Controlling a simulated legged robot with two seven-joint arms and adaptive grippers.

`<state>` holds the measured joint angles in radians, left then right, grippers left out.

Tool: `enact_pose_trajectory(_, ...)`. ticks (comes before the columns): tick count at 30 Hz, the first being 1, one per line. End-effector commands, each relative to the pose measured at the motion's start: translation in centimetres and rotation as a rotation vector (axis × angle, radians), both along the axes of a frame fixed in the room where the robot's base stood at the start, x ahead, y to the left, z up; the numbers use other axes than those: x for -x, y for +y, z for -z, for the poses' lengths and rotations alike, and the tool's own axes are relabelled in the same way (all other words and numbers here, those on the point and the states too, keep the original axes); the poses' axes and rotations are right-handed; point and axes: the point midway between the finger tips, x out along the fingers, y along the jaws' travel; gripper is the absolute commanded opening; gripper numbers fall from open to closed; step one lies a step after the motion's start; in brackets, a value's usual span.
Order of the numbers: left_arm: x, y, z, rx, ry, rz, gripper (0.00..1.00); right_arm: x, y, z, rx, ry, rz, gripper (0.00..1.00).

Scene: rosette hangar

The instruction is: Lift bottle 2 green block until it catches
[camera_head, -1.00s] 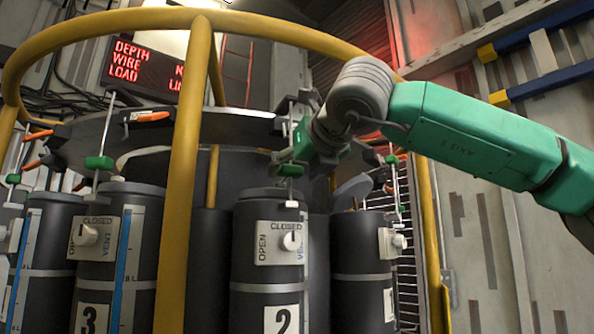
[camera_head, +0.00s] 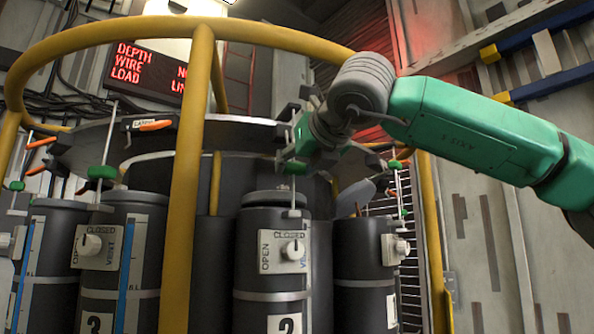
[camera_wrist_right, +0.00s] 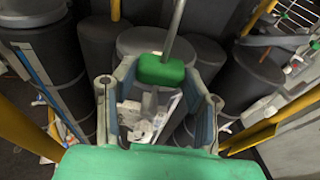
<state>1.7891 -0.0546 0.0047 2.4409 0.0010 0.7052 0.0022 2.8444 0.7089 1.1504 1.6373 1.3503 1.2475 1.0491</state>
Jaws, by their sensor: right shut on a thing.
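Bottle 2 (camera_head: 272,233) is a dark upright cylinder with a "2" label and a white vent knob plate. Its green block (camera_head: 296,168) sits on a thin upright rod above the bottle's top. My right gripper (camera_head: 290,158) reaches in from the right and is shut on this block. In the right wrist view the green block (camera_wrist_right: 162,70) lies between the two grey fingers, with the rod rising from it. The fingers partly hide the block in the head view. I cannot tell whether a catch holds the rod. My left gripper is not in view.
A yellow guard rail (camera_head: 187,200) stands in front, left of bottle 2. Bottle 3 (camera_head: 130,245), with its own green block (camera_head: 102,172), stands to the left. Another dark bottle (camera_head: 358,262) stands to the right. A dark plate with orange-handled levers (camera_head: 157,125) runs behind.

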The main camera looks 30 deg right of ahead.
Motion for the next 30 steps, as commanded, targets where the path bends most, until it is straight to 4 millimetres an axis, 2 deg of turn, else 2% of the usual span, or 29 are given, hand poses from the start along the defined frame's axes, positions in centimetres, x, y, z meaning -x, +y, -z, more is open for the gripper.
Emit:
enact_pose_trajectory(1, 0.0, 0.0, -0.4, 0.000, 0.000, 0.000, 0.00, 0.0, 0.0, -0.6, 0.000, -0.005, 0.000, 0.00)
enact_pose_trajectory(17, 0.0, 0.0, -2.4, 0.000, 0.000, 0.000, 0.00, 0.0, -0.1, -3.4, -0.001, -0.006, 0.000, 0.00)
enact_pose_trajectory(30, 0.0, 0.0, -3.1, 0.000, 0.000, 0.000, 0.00, 0.1, -0.1, -5.5, 0.001, -0.008, 0.001, 0.00)
